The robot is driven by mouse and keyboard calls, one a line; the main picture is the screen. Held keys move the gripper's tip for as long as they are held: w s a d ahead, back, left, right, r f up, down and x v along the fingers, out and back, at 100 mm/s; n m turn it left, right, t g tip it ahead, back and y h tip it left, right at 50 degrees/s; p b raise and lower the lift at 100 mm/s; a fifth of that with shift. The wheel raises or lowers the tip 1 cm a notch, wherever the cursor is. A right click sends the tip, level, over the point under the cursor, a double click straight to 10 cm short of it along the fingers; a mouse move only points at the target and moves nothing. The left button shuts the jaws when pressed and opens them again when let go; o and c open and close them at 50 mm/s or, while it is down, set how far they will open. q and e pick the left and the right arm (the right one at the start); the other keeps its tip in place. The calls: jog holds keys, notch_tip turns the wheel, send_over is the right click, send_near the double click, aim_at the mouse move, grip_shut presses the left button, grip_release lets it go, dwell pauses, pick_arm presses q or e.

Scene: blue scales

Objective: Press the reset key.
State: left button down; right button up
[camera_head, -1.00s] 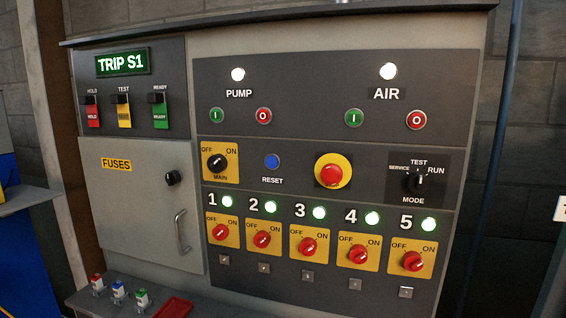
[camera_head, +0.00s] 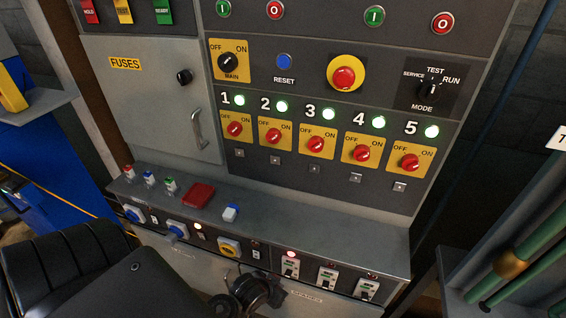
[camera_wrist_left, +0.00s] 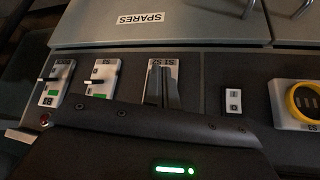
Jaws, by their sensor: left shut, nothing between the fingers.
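The reset key is a round blue button (camera_head: 284,61) above the word RESET, on the dark panel between the MAIN switch and the red mushroom button. It is uncovered and nothing touches it. My left gripper (camera_head: 262,290) is dark and low in the head view, in front of the lower ledge's front face, well below the key. In the left wrist view its two fingers (camera_wrist_left: 162,90) are together and empty, in front of a row of small switches. The key is not in the left wrist view. My right gripper is not in view.
The MAIN switch (camera_head: 229,62) and red mushroom button (camera_head: 344,77) flank the key. Below are numbered red rotary switches (camera_head: 315,145) with lit green lamps. A ledge (camera_head: 330,225) juts out beneath, holding a red tray (camera_head: 198,195) and small colored parts. Green pipes (camera_head: 530,255) stand at right.

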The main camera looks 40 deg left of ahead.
pick_arm(q)
jog(key=w+a+r+n+t+p, duration=0.1)
jog(key=w+a+r+t, duration=0.2)
jog(key=r, duration=0.8)
jog(key=w+a+r+n+t+y, duration=0.1)
jog(key=w+r+t, duration=0.35)
jog(key=r, duration=0.75)
jog(key=w+a+r+n+t+p, duration=0.1)
jog(key=w+a+r+t, duration=0.3)
jog(key=r, duration=0.7)
notch_tip(320, 180, up, 24)
jog(key=s+a+n+t, duration=0.1)
jog(key=s+a+t, duration=0.1)
jog(key=t, duration=0.6)
jog(key=shift+s+r+n+h, duration=0.15)
jog(key=shift+s+n+h, duration=0.15)
jog(key=shift+s, duration=0.15)
